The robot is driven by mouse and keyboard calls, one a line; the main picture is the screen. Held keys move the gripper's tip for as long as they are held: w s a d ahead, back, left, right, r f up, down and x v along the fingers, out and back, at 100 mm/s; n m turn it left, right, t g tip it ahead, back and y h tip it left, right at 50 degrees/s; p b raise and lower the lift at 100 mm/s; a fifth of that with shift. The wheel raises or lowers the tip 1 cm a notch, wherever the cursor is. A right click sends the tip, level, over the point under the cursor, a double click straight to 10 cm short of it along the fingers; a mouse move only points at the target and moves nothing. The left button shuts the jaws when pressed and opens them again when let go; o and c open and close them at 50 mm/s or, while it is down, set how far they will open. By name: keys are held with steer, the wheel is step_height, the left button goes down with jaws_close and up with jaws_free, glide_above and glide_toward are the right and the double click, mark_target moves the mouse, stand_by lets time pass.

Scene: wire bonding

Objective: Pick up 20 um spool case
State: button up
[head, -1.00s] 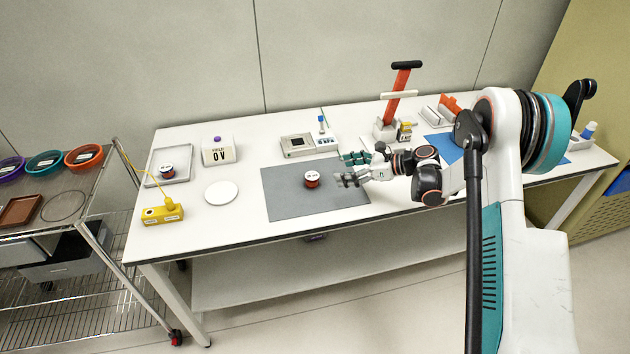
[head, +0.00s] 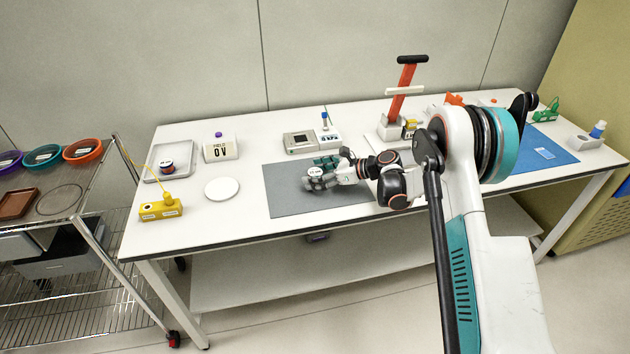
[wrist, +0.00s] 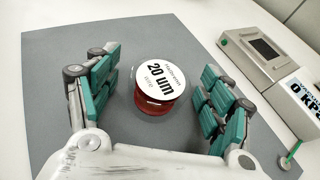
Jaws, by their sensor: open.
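The 20 um spool case (wrist: 158,82) is a red round case with a white lid printed "20 um". It stands upright on the grey mat (wrist: 75,150) in the wrist view. My gripper (wrist: 155,98) is open, with its teal-padded fingers on either side of the case. Gaps show between the pads and the case. In the head view, my gripper (head: 322,172) is low over the grey mat (head: 290,203). There the case is mostly hidden by the fingers.
A second red spool case (head: 167,168) sits in a grey tray (head: 182,177) at the left. A white disc (head: 222,189), a yellow block (head: 161,210) and a "FIELD 01" box (head: 220,150) stand nearby. A grey instrument (head: 299,143) stands just behind the mat.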

steer(key=shift+a, duration=0.1)
steer(key=shift+c, duration=0.6)
steer(key=c, duration=1.2)
steer(key=shift+o, duration=0.2)
steer(key=shift+r, duration=0.1)
